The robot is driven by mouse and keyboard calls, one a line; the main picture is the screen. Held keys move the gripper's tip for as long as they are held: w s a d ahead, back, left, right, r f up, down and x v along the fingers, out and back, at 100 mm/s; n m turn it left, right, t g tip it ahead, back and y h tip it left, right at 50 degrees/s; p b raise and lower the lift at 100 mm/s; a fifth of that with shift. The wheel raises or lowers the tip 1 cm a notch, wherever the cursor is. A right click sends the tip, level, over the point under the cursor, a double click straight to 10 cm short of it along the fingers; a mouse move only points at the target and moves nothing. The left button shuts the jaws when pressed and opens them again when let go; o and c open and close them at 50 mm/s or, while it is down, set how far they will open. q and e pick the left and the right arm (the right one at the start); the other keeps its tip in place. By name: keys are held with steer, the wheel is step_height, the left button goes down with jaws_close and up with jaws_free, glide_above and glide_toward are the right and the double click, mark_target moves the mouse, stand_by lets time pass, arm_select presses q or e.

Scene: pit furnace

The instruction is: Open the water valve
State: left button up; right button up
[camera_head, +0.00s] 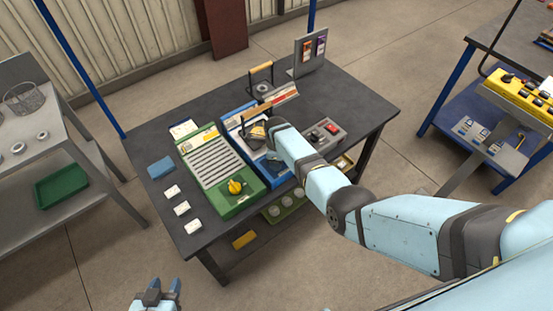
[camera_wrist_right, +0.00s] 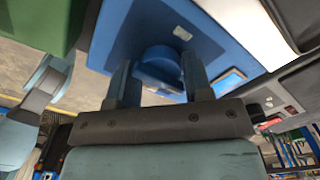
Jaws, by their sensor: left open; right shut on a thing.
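A blue unit (camera_head: 229,119) stands on the dark table beside a green panel with a yellow knob (camera_head: 236,186). In the right wrist view, a round blue knob (camera_wrist_right: 160,62) sticks out from the blue unit (camera_wrist_right: 125,35); it appears to be the water valve. My right gripper (camera_wrist_right: 160,75) has its fingers on either side of this knob and is shut on it. In the head view my right arm hides the knob and most of that gripper. My left gripper (camera_head: 163,286) is open and empty, low in front of the table.
The green panel (camera_head: 205,150) stands left of the blue unit. A grey box with a red button (camera_head: 323,135) is to its right. White blocks (camera_head: 181,208) lie near the table's left edge. A grey shelf (camera_head: 70,165) stands at the left. The floor in front is clear.

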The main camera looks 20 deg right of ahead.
stand_by(0.3)
steer(key=o, duration=0.8)
steer(key=shift+r, duration=0.5)
step_height(320, 180, up, 13)
steer(key=shift+f+p, duration=0.1)
steer(key=shift+p, duration=0.5)
